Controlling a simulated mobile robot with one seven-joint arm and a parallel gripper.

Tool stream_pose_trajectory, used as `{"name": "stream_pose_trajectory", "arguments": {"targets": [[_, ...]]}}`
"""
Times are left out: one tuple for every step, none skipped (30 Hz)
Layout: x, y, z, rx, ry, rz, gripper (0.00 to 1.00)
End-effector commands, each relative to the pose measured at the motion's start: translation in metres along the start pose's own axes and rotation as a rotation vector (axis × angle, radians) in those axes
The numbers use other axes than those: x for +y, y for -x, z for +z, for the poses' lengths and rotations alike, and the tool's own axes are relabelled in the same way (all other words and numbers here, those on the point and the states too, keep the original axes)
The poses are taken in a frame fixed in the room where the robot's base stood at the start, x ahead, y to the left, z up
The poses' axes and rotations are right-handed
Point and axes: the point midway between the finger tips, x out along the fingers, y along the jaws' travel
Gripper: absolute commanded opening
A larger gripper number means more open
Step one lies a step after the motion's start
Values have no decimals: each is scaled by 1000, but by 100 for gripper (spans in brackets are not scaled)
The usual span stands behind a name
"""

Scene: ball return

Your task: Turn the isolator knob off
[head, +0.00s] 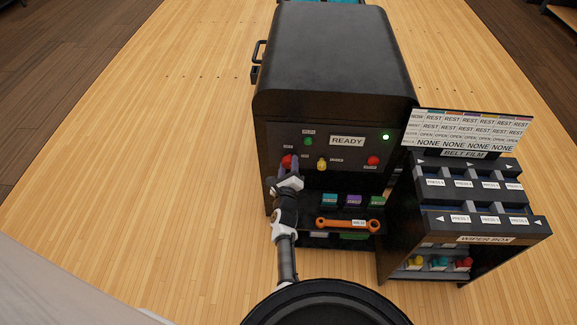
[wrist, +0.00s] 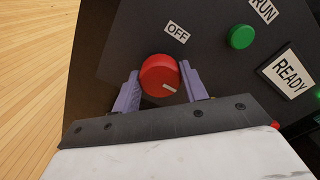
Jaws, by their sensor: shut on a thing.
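The red round knob (wrist: 158,74) sits on the machine's black front panel, with a white label reading OFF (wrist: 176,32) near its upper right in the wrist view. A short white mark on its face lies toward the lower right, not toward that label. The knob also shows in the head view (head: 287,160), partly covered by my fingers. My gripper (head: 289,174) is at the panel, shut on the knob, with one purple finger on each side of it. The fingers hide parts of the knob's sides.
A green button (wrist: 241,37) and a READY sign (head: 347,141) are close to the right. A yellow knob (head: 322,164) and another red one (head: 373,160) share the panel. An orange wrench (head: 348,224) lies below. A black rack (head: 470,195) stands right; the floor left is clear.

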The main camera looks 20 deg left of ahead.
Motion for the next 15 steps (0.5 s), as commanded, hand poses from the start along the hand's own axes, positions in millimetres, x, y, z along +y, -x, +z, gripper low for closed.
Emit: {"name": "stream_pose_trajectory", "arguments": {"targets": [[0,0,0,0,0,0,20],[0,0,0,0,1,0,20],[0,0,0,0,2,0,20],[0,0,0,0,4,0,20],[0,0,0,1,7,-1,20],[0,0,-1,1,13,-1,20],[-1,0,-1,1,19,-1,20],[-1,0,-1,1,27,-1,20],[-1,0,-1,1,39,-1,20],[0,0,-1,1,50,0,20],[0,0,-1,1,63,0,20],[-1,0,-1,2,83,-1,20],[-1,0,-1,2,101,-1,20],[-1,0,-1,2,119,0,20],[-1,0,-2,3,147,-1,20]]}}
